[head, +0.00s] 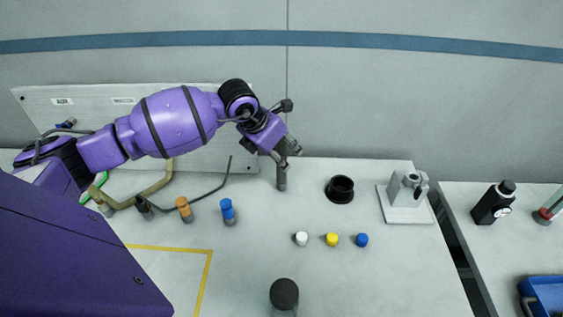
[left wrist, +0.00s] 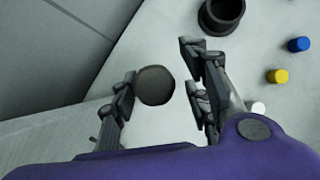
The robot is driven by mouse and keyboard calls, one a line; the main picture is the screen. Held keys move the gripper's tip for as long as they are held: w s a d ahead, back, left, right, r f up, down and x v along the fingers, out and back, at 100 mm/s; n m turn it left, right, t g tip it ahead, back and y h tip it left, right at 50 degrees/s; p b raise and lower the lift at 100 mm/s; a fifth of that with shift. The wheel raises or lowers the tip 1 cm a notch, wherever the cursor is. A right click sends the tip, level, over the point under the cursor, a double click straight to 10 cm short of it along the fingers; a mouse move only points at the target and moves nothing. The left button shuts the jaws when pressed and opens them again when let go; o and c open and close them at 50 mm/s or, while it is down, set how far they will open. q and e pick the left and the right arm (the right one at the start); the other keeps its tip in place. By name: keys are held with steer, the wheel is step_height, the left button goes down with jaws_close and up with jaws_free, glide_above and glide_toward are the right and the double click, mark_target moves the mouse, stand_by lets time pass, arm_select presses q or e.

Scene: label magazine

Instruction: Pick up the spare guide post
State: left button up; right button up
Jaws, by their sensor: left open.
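A dark grey upright post (head: 282,182), which I take to be the spare guide post, stands on the white bench near its back edge. My left gripper (head: 285,150) is just above and around its upper part. In the left wrist view, the round dark top of the post (left wrist: 155,86) shows between the two spread fingers of the left gripper (left wrist: 160,95), with a gap to the right finger and little gap to the left one. The left gripper is open. The post's lower part is hidden in the wrist view. My right gripper is not in view.
A black cup (head: 341,189) and a grey fixture (head: 406,198) stand to the right. White (head: 301,239), yellow (head: 332,240) and blue (head: 362,240) caps lie in front. A dark-topped cylinder (head: 284,294) is at the front. Orange (head: 184,209) and blue (head: 228,211) pieces stand left.

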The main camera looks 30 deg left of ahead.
arm_select(q)
steer(key=shift+c, duration=0.5)
jaws_close()
steer(key=shift+r, duration=0.1)
